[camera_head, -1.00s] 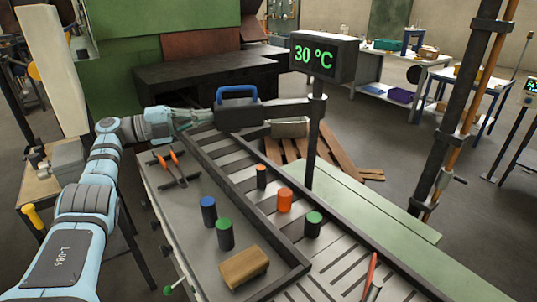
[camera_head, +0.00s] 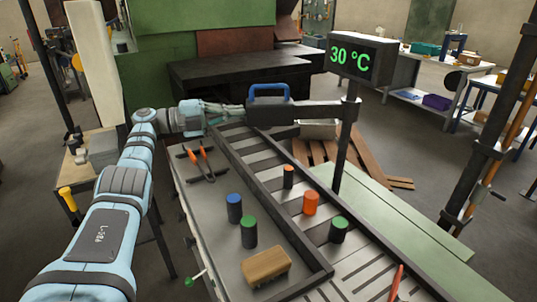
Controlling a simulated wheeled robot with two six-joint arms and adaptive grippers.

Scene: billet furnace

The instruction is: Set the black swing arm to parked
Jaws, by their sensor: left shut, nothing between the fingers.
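The black swing arm (camera_head: 322,111) reaches left from the dark post that carries the temperature display. It lies level above the far end of the slatted conveyor. A blue handle (camera_head: 269,90) stands on top of its thick left block. My left gripper (camera_head: 238,111) is at the left end of that block, with its fingers pointing right. It is shut with nothing held. Whether the fingertips touch the block I cannot tell. My right gripper is out of view.
The display (camera_head: 362,57) reads 30 °C. Red, blue and green capped cylinders stand on the tray and conveyor below, near a wooden block (camera_head: 265,265). A dark furnace table (camera_head: 240,77) is behind.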

